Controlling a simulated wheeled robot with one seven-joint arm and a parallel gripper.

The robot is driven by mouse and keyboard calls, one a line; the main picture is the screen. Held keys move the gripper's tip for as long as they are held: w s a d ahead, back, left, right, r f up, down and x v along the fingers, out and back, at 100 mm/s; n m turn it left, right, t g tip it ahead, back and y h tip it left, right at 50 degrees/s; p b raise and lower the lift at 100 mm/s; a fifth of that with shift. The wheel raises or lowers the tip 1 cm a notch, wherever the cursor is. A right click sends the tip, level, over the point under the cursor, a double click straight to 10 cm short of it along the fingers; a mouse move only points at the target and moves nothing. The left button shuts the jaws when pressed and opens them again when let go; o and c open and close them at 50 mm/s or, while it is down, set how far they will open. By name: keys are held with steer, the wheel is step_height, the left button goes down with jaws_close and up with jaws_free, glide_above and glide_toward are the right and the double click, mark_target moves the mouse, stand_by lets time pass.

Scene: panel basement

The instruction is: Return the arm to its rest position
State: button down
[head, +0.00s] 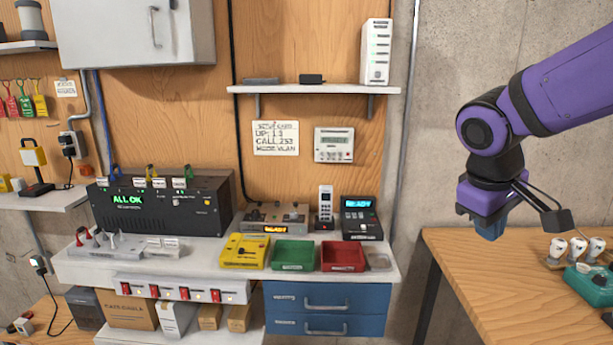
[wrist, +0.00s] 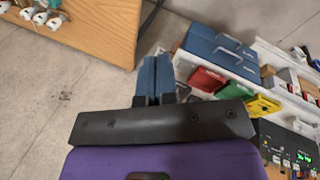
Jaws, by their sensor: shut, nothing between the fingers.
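My gripper (head: 489,230) hangs from my purple arm on the right side of the head view, in the air left of and above the wooden table. Its blue fingers point down. In the wrist view the two blue fingers (wrist: 154,80) lie side by side, touching, with nothing between them. The arm reaches in from the upper right of the head view and bends downward at a black joint.
A white bench (head: 200,262) holds a black console (head: 160,205), a yellow box (head: 243,251), a green tray (head: 293,254) and a red tray (head: 343,256). Blue drawers (head: 327,308) sit below. The wooden table (head: 480,280) at right holds white-topped items (head: 578,247) and a green device (head: 590,283).

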steer(key=s+r+m+t+y, duration=0.1)
steer(key=s+r+m, duration=0.1)
steer(key=s, duration=0.4)
steer(key=s+d+r+m+t+y, duration=0.1)
steer(key=s+r+m+t+y, duration=0.1)
steer(key=s, duration=0.5)
steer(key=shift+d+r+m, duration=0.25)
steer(key=shift+r+m, duration=0.05)
steer(key=shift+r, duration=0.05)
